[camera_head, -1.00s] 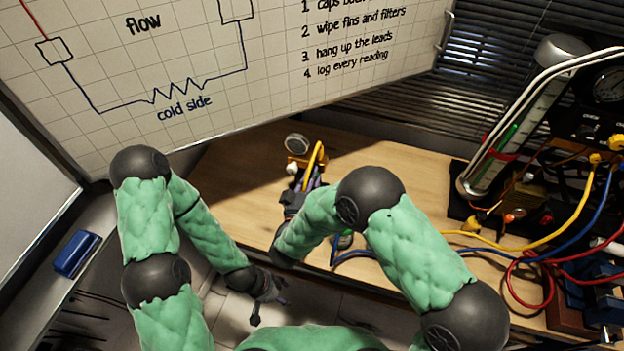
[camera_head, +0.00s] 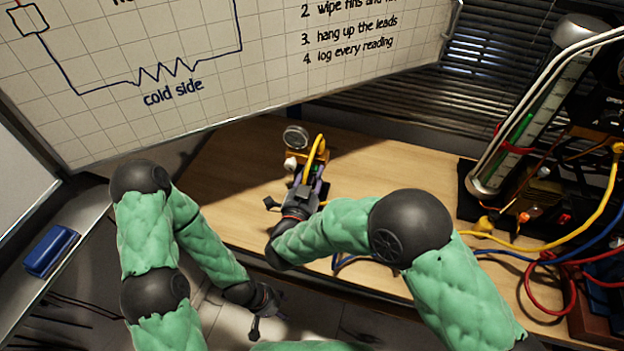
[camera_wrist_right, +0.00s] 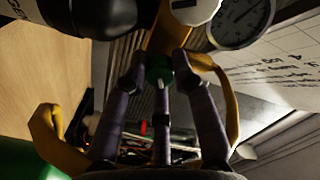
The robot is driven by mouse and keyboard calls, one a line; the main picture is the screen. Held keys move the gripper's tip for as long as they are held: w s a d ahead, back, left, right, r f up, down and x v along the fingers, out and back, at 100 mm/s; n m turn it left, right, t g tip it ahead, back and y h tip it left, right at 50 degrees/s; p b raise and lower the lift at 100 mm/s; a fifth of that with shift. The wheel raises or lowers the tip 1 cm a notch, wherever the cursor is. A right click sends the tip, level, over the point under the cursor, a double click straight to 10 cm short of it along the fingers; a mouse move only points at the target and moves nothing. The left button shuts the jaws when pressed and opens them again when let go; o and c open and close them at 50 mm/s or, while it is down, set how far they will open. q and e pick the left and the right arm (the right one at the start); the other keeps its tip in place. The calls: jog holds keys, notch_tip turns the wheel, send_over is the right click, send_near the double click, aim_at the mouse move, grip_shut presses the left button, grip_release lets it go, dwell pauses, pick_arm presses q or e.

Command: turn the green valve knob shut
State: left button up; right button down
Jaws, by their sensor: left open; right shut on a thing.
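The green valve knob (camera_wrist_right: 159,70) shows in the right wrist view between the fingertips of my right gripper (camera_wrist_right: 158,76). The fingers are shut on it. A white mark runs across the knob. My left gripper (camera_head: 263,309) is open and empty, low in front of the bench, apart from the rig.
A glass tube apparatus (camera_head: 516,140) and cables are at right. The bench (camera_head: 228,170) is clear left of the rig.

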jog(key=shift+r+m+b, duration=0.15)
jog(key=shift+m+b, duration=2)
jog(key=shift+m, duration=0.45)
jog(key=c, duration=1)
grip_release()
jog(key=shift+d, duration=0.1)
jog(key=shift+s+a, duration=0.25)
jog(key=shift+s, duration=0.25)
jog(key=v, duration=1.1)
